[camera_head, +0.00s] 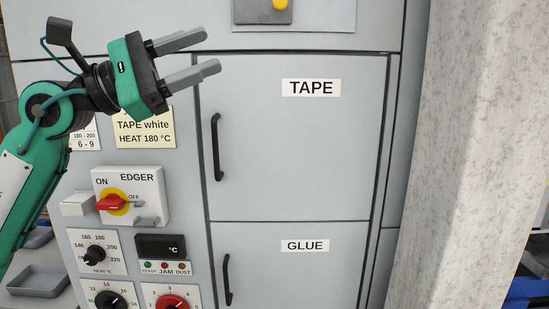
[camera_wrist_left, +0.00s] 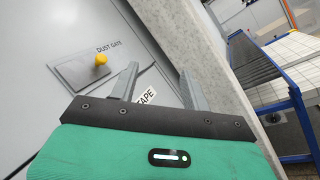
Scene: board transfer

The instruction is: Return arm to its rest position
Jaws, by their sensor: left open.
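My left gripper (camera_head: 200,56) is open and empty, raised in front of the machine's upper left panel in the head view. Its two grey fingers point right, apart from the TAPE door (camera_head: 290,140). In the left wrist view the open fingers (camera_wrist_left: 158,88) show with nothing between them, and part of the TAPE label (camera_wrist_left: 147,97) shows behind one finger. My right gripper is in neither view.
The grey machine has a GLUE door (camera_head: 300,270), an EDGER switch (camera_head: 112,202) and dials (camera_head: 95,253). A yellow DUST GATE knob (camera_wrist_left: 101,59) sits above. A pale pillar (camera_head: 470,150) stands right. A grey tray (camera_head: 38,281) lies lower left. A blue-framed roller stand (camera_wrist_left: 268,75) is beyond.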

